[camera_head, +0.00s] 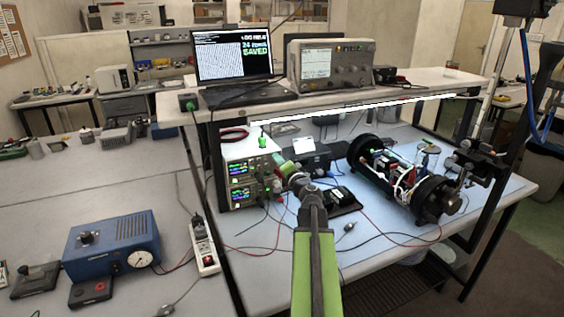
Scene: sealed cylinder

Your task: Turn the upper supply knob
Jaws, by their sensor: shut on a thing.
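The bench supply (236,180) stands under the raised shelf, left of centre on the blue mat. Two lit displays sit one above the other on its front. My green arm reaches up from the bottom edge. My gripper (281,165) is at the right side of the supply's front, level with the upper display. It is shut on the upper supply knob, which the fingers mostly hide. Cables plug into the supply's front below the gripper.
A cylinder assembly with black end rings (400,178) lies to the right on the mat. Red and black cables cross the mat. A laptop (232,58) and an oscilloscope (330,65) stand on the shelf above. A blue box with a dial (110,243) and power strip (204,249) are left.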

